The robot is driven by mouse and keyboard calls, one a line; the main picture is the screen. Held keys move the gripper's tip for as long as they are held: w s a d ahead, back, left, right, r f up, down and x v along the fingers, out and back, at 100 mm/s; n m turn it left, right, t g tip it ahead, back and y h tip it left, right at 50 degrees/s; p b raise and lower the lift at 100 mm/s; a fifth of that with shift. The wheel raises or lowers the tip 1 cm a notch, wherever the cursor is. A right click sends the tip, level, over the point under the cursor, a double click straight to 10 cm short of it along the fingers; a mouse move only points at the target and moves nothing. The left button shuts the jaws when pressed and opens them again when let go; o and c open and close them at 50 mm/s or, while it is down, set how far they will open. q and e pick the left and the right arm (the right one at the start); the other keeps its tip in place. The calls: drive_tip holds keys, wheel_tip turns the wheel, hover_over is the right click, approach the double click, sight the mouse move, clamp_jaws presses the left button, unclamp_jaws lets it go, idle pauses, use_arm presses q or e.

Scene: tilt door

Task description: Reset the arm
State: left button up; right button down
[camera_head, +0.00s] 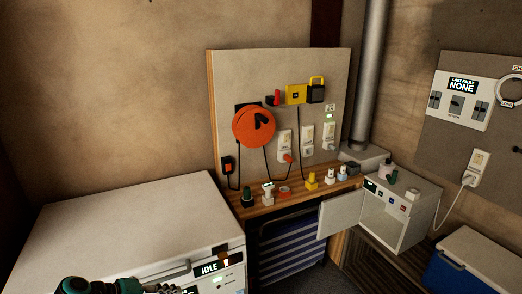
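A teal and black part of my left arm (100,286) comes in at the bottom left edge, in front of the white machine. A dark part just right of it may be my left gripper (160,288). It is cut off by the frame edge, so its fingers cannot be made out. My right arm and gripper are not in view. The tilt door may be the pale open panel (340,213) beside the small white unit (398,222), but I cannot be sure.
A large white machine (130,225) with an "IDLE" display fills the lower left. A wooden bench (300,193) with several small items stands under a pegboard (235,80). An orange reel (254,127) hangs there. A blue and white cooler (470,265) sits lower right.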

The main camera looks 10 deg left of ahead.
use_arm(q)
drive_tip(key=s+d+r+m+y, duration=0.2)
drive_tip(key=s+d+m+y, duration=0.4)
drive_tip(key=d, duration=0.6)
drive_tip(key=shift+s+d+m+y, duration=0.4)
drive_tip(key=shift+s+m, duration=0.7)
drive_tip(key=shift+s, duration=0.75)
